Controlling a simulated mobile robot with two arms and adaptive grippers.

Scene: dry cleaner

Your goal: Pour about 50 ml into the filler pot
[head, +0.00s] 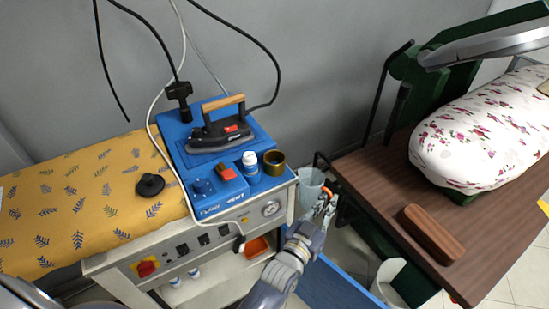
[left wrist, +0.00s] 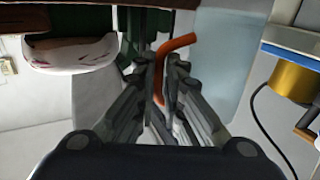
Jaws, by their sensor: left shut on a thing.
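My left gripper (head: 325,206) is shut on the orange handle (left wrist: 180,42) of a pale translucent jug (head: 310,186). The jug also shows in the left wrist view (left wrist: 222,65). It looks about upright, held in the air just right of the ironing unit; its contents cannot be made out. The brass-coloured open pot (head: 274,161), which looks like the filler pot, stands on the blue top (head: 277,180) of the unit, a little left of the jug and apart from it. It also shows in the left wrist view (left wrist: 294,78). My right gripper is not in view.
A brown table (head: 400,175) with a wooden block (head: 434,232) and a floral press pad (head: 480,135) lies to the right.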

